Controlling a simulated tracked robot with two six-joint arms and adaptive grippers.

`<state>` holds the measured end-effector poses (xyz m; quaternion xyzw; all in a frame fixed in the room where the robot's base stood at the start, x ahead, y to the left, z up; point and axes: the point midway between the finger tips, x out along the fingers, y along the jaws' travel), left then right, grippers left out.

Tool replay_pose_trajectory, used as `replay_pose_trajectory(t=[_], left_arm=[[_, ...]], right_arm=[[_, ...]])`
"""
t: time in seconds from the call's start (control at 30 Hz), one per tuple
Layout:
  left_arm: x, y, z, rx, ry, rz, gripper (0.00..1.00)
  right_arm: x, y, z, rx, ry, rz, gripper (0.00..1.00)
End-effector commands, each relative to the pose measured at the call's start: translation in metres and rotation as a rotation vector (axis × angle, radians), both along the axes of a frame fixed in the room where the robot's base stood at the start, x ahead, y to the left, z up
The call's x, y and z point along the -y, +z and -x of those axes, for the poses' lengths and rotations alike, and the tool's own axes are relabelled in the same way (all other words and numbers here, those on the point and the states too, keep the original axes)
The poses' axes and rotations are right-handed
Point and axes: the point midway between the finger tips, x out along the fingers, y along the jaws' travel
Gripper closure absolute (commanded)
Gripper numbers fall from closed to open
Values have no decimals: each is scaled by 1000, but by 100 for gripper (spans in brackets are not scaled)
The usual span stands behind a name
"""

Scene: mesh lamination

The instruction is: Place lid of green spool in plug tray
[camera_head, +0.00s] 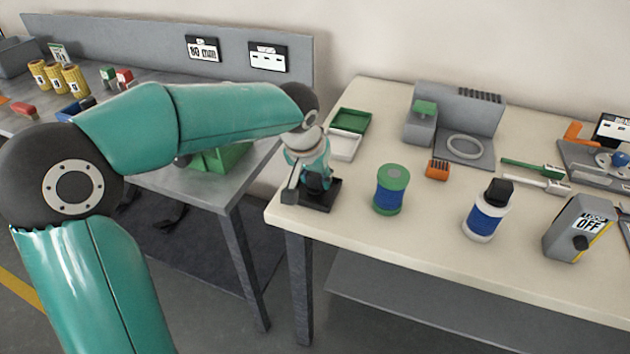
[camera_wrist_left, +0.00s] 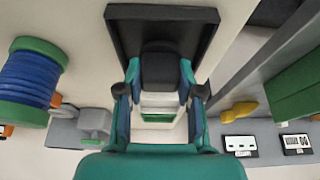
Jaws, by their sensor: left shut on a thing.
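The green spool (camera_head: 390,190), with green flanges and a blue winding, stands upright on the cream table. Its top shows a small hole and no lid on it; it also appears at the left of the left wrist view (camera_wrist_left: 30,78). A black square tray (camera_head: 325,205), which I take for the plug tray, lies at the table's left corner; its rim shows in the left wrist view (camera_wrist_left: 160,12). My left gripper (camera_head: 314,178) is over this tray, shut on a black lid (camera_wrist_left: 160,70). Whether the lid touches the tray floor is unclear. My right gripper is out of view.
A green tray (camera_head: 352,120) and a white tray (camera_head: 344,146) lie behind the gripper. A bottle with a black cap (camera_head: 488,210) and a grey switch box (camera_head: 578,230) stand right of the spool. A grey workbench (camera_head: 215,185) is at left, across a gap.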

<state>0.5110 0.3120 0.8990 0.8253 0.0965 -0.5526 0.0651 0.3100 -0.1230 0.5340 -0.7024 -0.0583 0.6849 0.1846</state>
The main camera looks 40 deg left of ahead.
Motion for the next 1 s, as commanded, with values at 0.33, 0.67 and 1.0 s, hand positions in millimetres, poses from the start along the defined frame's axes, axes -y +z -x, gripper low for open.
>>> replay_pose_trajectory(t=[0.33, 0.67, 1.0], left_arm=[[0, -10, 0, 2, 0, 0, 100], [0, -12, 0, 1, -1, 0, 53], [2, 1, 3, 4, -2, 1, 53]], right_arm=[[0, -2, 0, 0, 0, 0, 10], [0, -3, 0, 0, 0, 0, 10], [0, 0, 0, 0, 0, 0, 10]])
